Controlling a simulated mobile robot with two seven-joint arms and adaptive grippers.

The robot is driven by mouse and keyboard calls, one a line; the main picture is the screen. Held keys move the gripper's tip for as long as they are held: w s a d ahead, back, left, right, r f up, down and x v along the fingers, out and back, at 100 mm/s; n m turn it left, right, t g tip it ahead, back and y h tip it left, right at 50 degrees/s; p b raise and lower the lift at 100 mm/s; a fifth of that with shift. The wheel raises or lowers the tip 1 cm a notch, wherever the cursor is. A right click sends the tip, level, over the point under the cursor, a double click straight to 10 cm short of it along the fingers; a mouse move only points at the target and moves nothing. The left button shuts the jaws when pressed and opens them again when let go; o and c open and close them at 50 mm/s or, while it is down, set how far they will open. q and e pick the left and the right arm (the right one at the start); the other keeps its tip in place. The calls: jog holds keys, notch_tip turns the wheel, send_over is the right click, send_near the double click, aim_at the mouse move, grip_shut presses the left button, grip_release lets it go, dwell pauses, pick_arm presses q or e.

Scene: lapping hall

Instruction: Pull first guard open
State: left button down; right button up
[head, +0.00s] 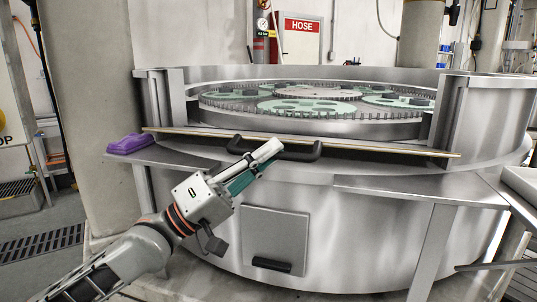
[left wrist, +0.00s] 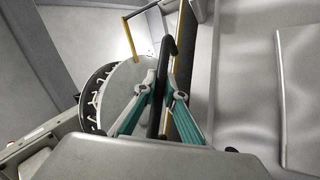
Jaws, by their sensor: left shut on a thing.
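The first guard (head: 400,148) shows in the head view as a long thin strip with a pale yellowish edge, across the front opening of the round steel machine. Its black bar handle (head: 302,154) sticks out toward me near the middle. My left gripper (head: 262,155) comes up from the lower left and is shut on the left part of this handle. In the left wrist view the black handle (left wrist: 158,95) runs between the teal fingers of the left gripper (left wrist: 160,100). The fingers hide part of the handle. My right gripper is in neither view.
Behind the guard, toothed green carrier discs (head: 300,106) lie on the round plate inside the machine. A purple folded item (head: 130,143) lies on the left ledge. A steel ledge (head: 415,188) juts out at the right. A small door (head: 275,240) with a black handle is below.

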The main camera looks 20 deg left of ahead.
pick_arm(q)
jog(key=c, duration=2.1)
grip_release()
jog(key=shift+w, duration=0.15)
jog(key=shift+s+a+f, duration=0.2)
jog(key=shift+s+f, duration=0.1)
jog(key=shift+f, duration=0.05)
jog(key=v, duration=1.1)
jog(key=shift+s+a, duration=0.1)
jog(key=shift+a, duration=0.05)
